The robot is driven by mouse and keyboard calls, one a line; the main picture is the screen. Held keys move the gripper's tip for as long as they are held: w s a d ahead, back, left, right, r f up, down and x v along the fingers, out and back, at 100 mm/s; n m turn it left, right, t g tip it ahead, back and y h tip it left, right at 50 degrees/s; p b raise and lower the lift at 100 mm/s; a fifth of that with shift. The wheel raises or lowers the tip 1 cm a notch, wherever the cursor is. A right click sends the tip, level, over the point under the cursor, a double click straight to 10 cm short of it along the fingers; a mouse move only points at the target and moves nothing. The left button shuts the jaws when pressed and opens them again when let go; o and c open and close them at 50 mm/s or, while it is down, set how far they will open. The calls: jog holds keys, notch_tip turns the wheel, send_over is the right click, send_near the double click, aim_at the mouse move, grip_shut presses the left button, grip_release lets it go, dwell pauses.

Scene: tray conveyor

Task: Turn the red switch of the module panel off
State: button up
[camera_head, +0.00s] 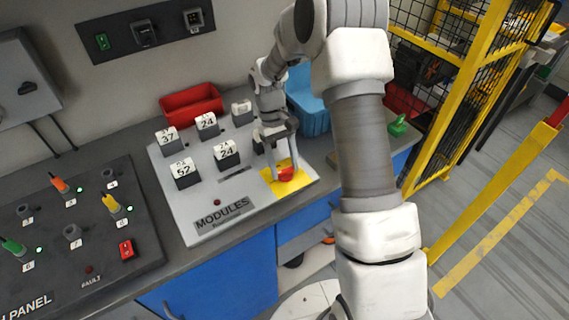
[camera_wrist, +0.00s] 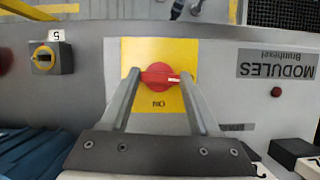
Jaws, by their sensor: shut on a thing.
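The module panel (camera_head: 205,222) is a grey sloped board labelled MODULES. Its red switch (camera_head: 286,175) is a round knob with a bar handle on a yellow plate (camera_head: 268,174) at the panel's right end. In the wrist view the red switch (camera_wrist: 159,72) has its bar lying crosswise, with a white mark at its right end. An upside-down ON label (camera_wrist: 158,103) is on the yellow plate on the gripper's side. My gripper (camera_head: 283,171) reaches down over the plate. In the wrist view my gripper (camera_wrist: 160,76) is shut on the red switch, one finger at each end of the bar.
Several numbered modules (camera_head: 184,172) stand on the panel left of my gripper. A red bin (camera_head: 191,104) and a blue bin (camera_head: 308,112) are behind. A yellow fence (camera_head: 440,100) stands right.

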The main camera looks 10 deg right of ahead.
jog(key=shift+n, duration=0.5)
jog(key=o, duration=1.4)
jog(key=shift+c, duration=0.2)
jog(key=v, duration=1.7)
jog(key=shift+a+r, duration=0.25)
